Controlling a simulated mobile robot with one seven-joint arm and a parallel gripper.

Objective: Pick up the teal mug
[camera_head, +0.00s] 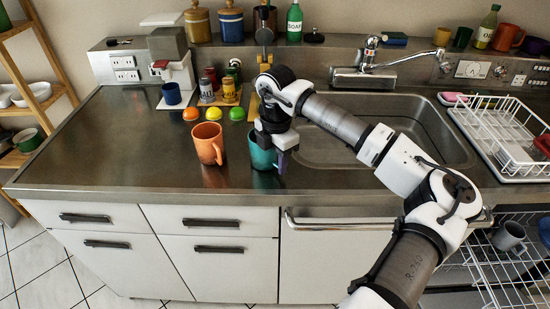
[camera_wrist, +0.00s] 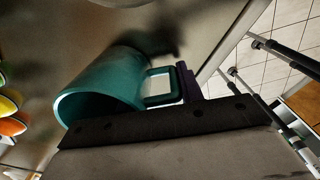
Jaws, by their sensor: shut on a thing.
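The teal mug (camera_head: 262,152) stands upright on the steel counter, right of an orange mug (camera_head: 208,145). My gripper (camera_head: 275,140) reaches down over it from above and is shut on it; the fingers hide part of its rim and right side. In the wrist view the teal mug (camera_wrist: 105,88) shows its open mouth at the left and its square handle (camera_wrist: 162,86) at the right. A dark gripper finger (camera_wrist: 165,122) lies across the near side of the mug. I cannot tell whether the mug's base touches the counter.
Orange, yellow and green rounded items (camera_head: 214,114) lie behind the mugs. A sink (camera_head: 400,130) is at the right, with a white dish rack (camera_head: 510,140) beyond it. A blue mug (camera_head: 171,94) sits under a coffee machine at the back left. The counter's left front is clear.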

